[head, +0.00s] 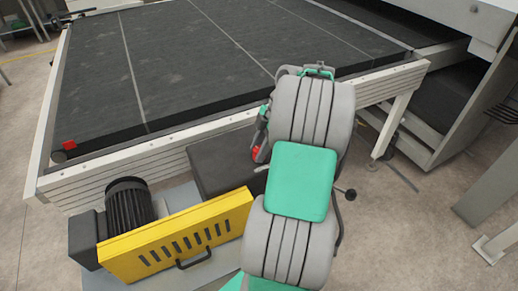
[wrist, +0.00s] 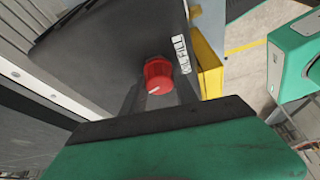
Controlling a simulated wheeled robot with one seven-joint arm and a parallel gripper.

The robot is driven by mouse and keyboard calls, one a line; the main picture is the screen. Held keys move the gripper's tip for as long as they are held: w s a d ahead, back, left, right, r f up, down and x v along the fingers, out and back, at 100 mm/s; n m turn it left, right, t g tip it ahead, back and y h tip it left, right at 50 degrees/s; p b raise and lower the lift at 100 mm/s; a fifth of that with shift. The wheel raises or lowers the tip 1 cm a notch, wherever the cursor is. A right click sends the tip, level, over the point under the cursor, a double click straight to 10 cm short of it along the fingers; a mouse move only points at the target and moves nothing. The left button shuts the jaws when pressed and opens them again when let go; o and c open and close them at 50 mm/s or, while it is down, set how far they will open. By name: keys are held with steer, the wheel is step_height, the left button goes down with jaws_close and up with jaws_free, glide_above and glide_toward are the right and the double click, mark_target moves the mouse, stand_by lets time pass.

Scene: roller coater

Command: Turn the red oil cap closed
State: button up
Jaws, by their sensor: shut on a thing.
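The red oil cap (wrist: 159,72) shows in the wrist view on top of a dark grey housing (wrist: 105,50) labelled "OIL FILL". A white pointer line on the cap points toward the lower left. My gripper (wrist: 158,88) is shut on the cap, its grey fingers on either side. The green and black gripper body hides the lower part of the view. In the head view a bit of the red cap (head: 257,153) shows beside my arm, which hides most of my gripper and part of the dark housing (head: 222,162).
A yellow slotted guard (head: 178,238) with a handle and a black finned motor (head: 128,203) stand left of my arm in the head view. The wide black conveyor belt (head: 190,62) with its pale frame lies behind. Bare floor (head: 420,235) is free at the right.

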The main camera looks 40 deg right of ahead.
jaws_close()
